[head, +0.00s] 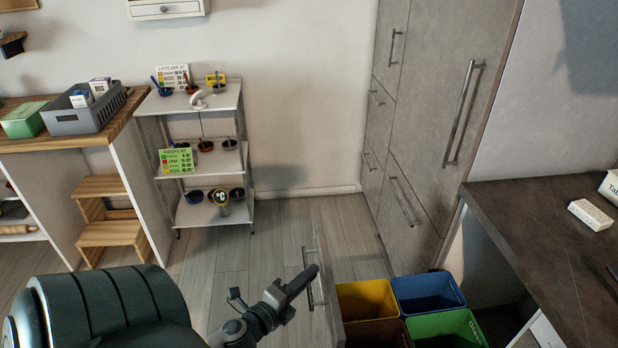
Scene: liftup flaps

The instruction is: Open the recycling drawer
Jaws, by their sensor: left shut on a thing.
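The recycling drawer (329,305) is pulled out at the bottom centre right, with its grey front seen nearly edge-on. Inside it stand a yellow bin (366,297), a blue bin (427,290), a green bin (443,326) and a brown bin (378,334). The drawer's metal bar handle (308,262) is on the outer side of the front. My left gripper (308,276) reaches in from the lower left and is shut on this handle, with its fingers partly covering it. My right gripper is not in view.
Tall grey cabinets (420,120) stand behind the drawer. A dark countertop (540,240) is on the right, with a white block (590,214) on it. A white shelf rack (203,164) and wooden step stool (108,235) stand to the left. The floor (285,240) between is clear.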

